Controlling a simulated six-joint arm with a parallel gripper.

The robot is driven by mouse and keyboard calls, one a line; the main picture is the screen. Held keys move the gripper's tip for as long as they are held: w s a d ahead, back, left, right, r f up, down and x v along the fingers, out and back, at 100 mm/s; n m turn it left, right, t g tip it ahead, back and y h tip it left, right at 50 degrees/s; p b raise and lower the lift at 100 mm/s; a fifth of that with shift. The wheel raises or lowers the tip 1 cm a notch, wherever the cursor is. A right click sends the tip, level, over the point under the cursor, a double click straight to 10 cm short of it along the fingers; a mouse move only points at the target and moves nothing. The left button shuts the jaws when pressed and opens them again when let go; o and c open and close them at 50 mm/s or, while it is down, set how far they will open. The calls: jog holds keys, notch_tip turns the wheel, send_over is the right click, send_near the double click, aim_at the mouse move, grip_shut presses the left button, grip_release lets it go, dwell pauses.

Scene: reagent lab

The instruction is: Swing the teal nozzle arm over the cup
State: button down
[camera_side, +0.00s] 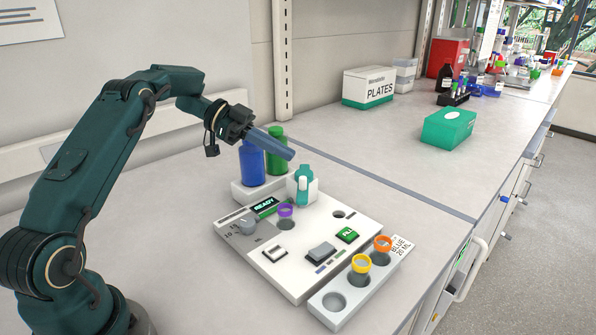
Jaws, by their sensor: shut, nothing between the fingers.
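The teal nozzle arm (303,188) is mounted on a white block at the back of the white dispenser panel (300,265). It points toward the front of the panel. A cup with a purple rim (286,211) sits on the panel, to the left of and in front of the nozzle arm; the nozzle does not appear to be above it. My gripper (291,154) is shut and empty. Its blue-grey fingers point right and slightly down, above and behind the nozzle arm, apart from it in the picture.
A blue bottle (252,165) and a green bottle (275,160) stand behind the panel, partly hidden by my gripper. A white rack (325,305) at the front right holds yellow-rimmed (361,263) and orange-rimmed (382,244) cups.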

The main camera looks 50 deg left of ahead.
notch_tip(320, 180, up, 8)
jog(key=w+d+f+n+t+y, duration=0.2)
jog(key=w+d+t+y, duration=0.7)
jog(key=w+d, duration=0.75)
jog(key=s+d+r+g+y, duration=0.1)
jog(key=s+d+g+y, duration=0.1)
jog(key=s+y, duration=1.55)
jog(key=n+h, duration=0.1)
jog(key=h, duration=0.2)
send_near(303, 180)
jog(key=shift+y, duration=0.25)
jog(key=d, duration=0.2)
jog(key=w+d, duration=0.1)
jog(key=d, duration=0.1)
jog(key=d+f, duration=0.1)
jog(key=d, duration=0.1)
jog(key=shift+w+d+f, duration=0.1)
jog(key=shift+w+d, duration=0.25)
jog(key=x, duration=0.9)
jog(key=shift+w+a, duration=0.25)
jog(key=shift+a, duration=0.05)
jog(key=shift+s+a, duration=0.25)
jog(key=shift+a, duration=0.5)
jog(key=shift+s+a, duration=0.3)
jog(key=shift+a, duration=0.2)
jog(key=shift+s+a, duration=0.25)
jog(key=shift+a, duration=0.25)
